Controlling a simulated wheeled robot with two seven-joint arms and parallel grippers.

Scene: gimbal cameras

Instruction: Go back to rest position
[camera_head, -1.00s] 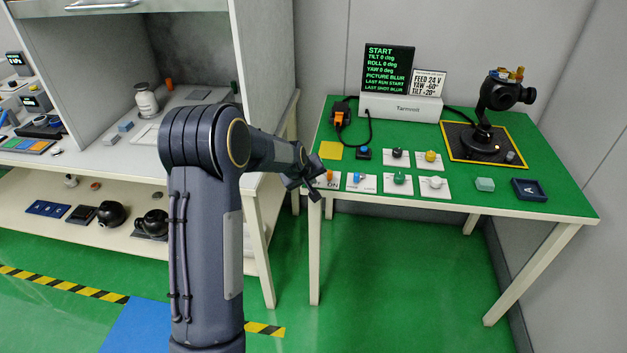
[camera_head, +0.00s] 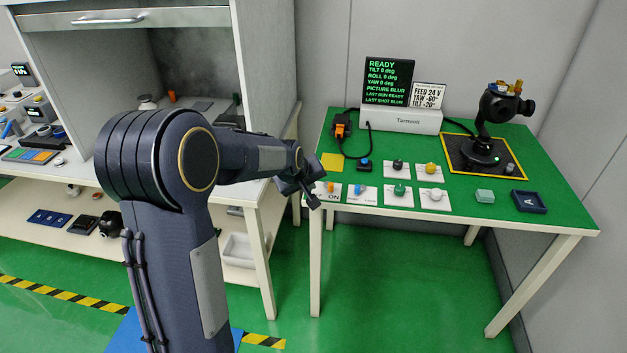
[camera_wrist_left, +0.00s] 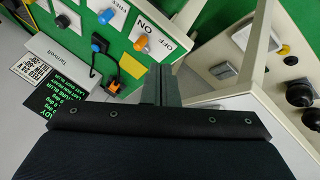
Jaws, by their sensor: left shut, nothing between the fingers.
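My left gripper (camera_head: 313,200) is at the front left corner of the green table (camera_head: 440,240), beside the orange ON/OFF switch (camera_head: 330,187). Its fingers are shut with nothing between them. In the left wrist view the shut fingers (camera_wrist_left: 160,85) point toward the table edge, and the orange switch (camera_wrist_left: 141,43) shows just beyond them. The gimbal camera (camera_head: 500,108) stands upright on a yellow-edged dark mat at the back right of the table. The display (camera_head: 388,80) reads READY, with tilt, roll and yaw at 0 deg. My right gripper is out of view.
Several knobs on white plates, such as the green knob (camera_head: 399,190), sit along the table. A white Tarmoni box (camera_head: 405,120) stands behind them. A blue-buttoned block (camera_head: 364,165) is near the left side. A cabinet (camera_head: 258,60) and its shelf stand left. Green floor in front is clear.

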